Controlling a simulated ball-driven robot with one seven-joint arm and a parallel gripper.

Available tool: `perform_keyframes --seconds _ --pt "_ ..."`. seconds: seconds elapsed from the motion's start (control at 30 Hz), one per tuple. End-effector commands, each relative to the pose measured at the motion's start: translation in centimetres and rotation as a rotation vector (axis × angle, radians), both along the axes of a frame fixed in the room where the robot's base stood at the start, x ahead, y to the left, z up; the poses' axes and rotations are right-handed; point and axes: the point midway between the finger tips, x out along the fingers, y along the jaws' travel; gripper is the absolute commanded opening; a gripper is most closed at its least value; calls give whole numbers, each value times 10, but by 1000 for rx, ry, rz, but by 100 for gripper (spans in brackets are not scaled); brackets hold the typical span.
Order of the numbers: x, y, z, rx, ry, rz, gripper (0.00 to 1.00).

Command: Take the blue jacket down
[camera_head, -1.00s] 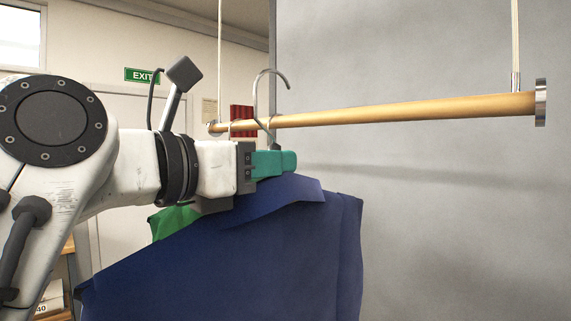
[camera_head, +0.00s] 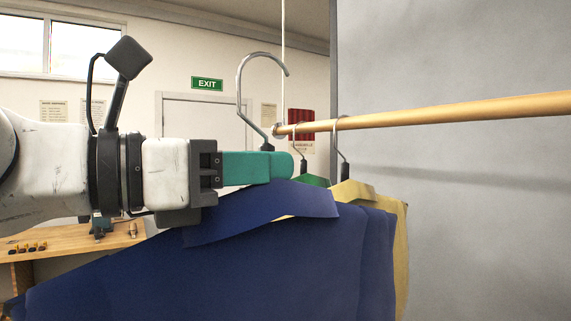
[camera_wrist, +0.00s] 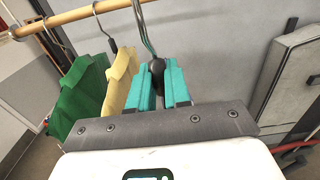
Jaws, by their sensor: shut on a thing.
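The blue jacket (camera_head: 290,255) hangs below my gripper (camera_head: 285,166) in the head view. The teal fingers are shut on the neck of its hanger, just under the metal hook (camera_head: 240,85). The hook's top stands well above the wooden rail (camera_head: 430,115) and left of its near-wall end, not resting on it. In the wrist view, my gripper (camera_wrist: 161,88) pinches the dark hanger neck (camera_wrist: 157,67). The jacket's cloth does not show there, and its left part is cut off in the head view.
A yellow garment (camera_head: 401,255) and a green one (camera_head: 313,181) hang on the rail behind the jacket. A grey panel (camera_head: 480,220) stands behind the rail. A wooden shelf (camera_head: 70,240) with small items is at left. A grey case-like object (camera_wrist: 295,75) is at right in the wrist view.

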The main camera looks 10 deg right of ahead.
Motion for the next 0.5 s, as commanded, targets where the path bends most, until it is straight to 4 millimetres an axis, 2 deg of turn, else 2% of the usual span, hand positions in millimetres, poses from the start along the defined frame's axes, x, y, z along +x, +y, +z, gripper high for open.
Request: perform_keyframes --seconds 0.5 --pt "-22 53 2 -2 -2 2 0"
